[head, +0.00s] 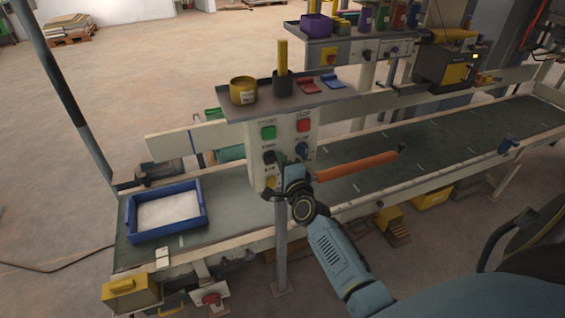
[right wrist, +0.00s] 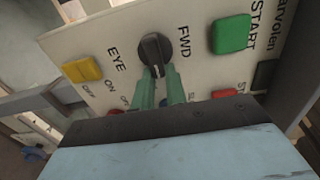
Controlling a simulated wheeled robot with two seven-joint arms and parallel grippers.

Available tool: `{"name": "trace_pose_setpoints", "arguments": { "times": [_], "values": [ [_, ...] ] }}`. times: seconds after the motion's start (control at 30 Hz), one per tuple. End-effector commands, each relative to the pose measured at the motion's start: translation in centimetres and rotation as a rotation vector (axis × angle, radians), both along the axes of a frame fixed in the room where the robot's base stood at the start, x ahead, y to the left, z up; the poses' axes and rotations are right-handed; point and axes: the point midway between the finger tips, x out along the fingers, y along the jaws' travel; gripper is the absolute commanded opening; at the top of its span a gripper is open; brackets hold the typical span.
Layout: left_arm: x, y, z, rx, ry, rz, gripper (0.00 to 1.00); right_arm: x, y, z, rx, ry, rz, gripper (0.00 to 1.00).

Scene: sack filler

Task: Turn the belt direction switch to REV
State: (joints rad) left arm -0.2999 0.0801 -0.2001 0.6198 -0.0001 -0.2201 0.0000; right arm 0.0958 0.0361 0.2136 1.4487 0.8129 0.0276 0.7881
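The belt direction switch is a black knob (right wrist: 155,48) on the pale control panel, with the label FWD beside it in the right wrist view. In the head view the knob (head: 269,157) sits below the green button. My right gripper (right wrist: 160,76) has its two green fingers close together, one on each side of the knob's raised handle, and looks shut on it. The fingers hide part of the knob's lower side, and no REV label can be read. In the head view my right gripper (head: 280,162) is at the panel's front. My left gripper is not in view.
A green START button (right wrist: 231,34) and a yellow EYE switch (right wrist: 83,69) flank the knob. An orange roller (head: 356,166) and a blue tray (head: 133,229) are nearby.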

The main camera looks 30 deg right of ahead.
Motion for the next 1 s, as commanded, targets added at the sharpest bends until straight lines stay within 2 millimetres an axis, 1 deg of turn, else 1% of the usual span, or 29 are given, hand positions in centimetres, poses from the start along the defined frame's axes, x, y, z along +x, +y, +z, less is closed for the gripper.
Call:
{"name": "trace_pose_setpoints", "arguments": {
  "times": [0.03, 0.17, 0.77, 0.87, 0.97, 1.0],
  "values": [
    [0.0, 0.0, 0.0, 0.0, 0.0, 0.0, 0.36, 0.2, 0.3, 0.3, 0.003, -0.006, 0.006, 0.19],
    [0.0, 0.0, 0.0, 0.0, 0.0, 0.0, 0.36, 0.2, 0.3, 0.3, 0.003, -0.005, 0.006, 0.35],
    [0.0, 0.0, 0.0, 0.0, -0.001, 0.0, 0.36, 0.0, 0.1, 0.0, 0.0, -0.001, 0.002, 0.35],
    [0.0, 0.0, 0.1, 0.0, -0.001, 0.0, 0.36, -0.7, 0.3, 0.0, 0.0, 0.0, 0.001, 0.35],
    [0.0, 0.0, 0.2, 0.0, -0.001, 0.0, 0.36, -2.0, 0.6, -0.1, 0.001, 0.001, 0.001, 0.35],
    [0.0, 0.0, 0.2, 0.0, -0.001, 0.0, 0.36, -2.8, 0.8, 0.0, 0.001, 0.001, 0.001, 0.35]
  ]
}}
